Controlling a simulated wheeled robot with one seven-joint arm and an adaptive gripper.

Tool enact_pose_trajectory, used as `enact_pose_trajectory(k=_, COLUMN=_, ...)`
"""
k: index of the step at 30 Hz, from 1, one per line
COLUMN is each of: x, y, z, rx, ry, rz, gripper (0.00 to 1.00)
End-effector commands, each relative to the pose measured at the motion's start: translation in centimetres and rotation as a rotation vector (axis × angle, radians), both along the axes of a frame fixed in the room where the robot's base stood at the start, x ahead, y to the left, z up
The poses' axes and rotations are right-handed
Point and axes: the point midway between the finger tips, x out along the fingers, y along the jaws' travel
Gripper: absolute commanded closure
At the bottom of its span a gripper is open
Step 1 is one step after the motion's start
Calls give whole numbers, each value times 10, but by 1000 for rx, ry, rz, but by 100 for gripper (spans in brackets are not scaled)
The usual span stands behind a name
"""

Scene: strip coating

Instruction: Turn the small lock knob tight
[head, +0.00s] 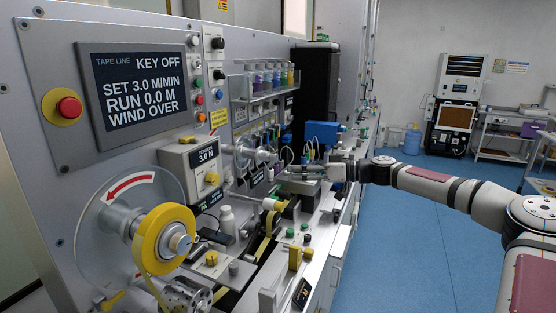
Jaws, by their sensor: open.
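My gripper (291,173) is at the end of my arm, which reaches in from the right. It points left toward the machine panel, above the bench, and is open. It is small in the view, and I see nothing between its fingers. I cannot tell which knob is the small lock knob. A yellow knob (211,178) sits on the tension box, left of my gripper. Another yellow knob (212,258) is lower, on the bench. Small green and dark knobs (290,233) stand on the bench below my gripper. My gripper appears apart from all of these.
A yellow tape roll (166,240) sits on a clear disc at the front left. The display (146,92) reads KEY OFF. A shelf of coloured bottles (265,82) and a blue unit (322,133) stand farther back. The blue floor (400,240) at right is clear.

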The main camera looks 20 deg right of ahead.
Motion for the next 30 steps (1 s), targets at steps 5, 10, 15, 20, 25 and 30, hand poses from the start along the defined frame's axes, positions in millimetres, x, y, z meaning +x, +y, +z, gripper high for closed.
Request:
enact_pose_trajectory(k=5, x=6, y=-57, z=7, rx=83, ry=-85, rz=-98, gripper=57)
enact_pose_trajectory(k=10, x=9, y=-65, z=9, rx=97, ry=-106, rz=-119, gripper=57)
enact_pose_trajectory(k=15, x=24, y=-48, z=10, rx=96, ry=-105, rz=-116, gripper=57)
enact_pose_trajectory(k=20, x=45, y=-24, z=10, rx=96, ry=-104, rz=-116, gripper=57)
enact_pose_trajectory(k=25, x=68, y=1, z=10, rx=95, ry=-103, rz=-115, gripper=57)
enact_pose_trajectory(k=30, x=86, y=20, z=9, rx=96, ry=-104, rz=-117, gripper=57)
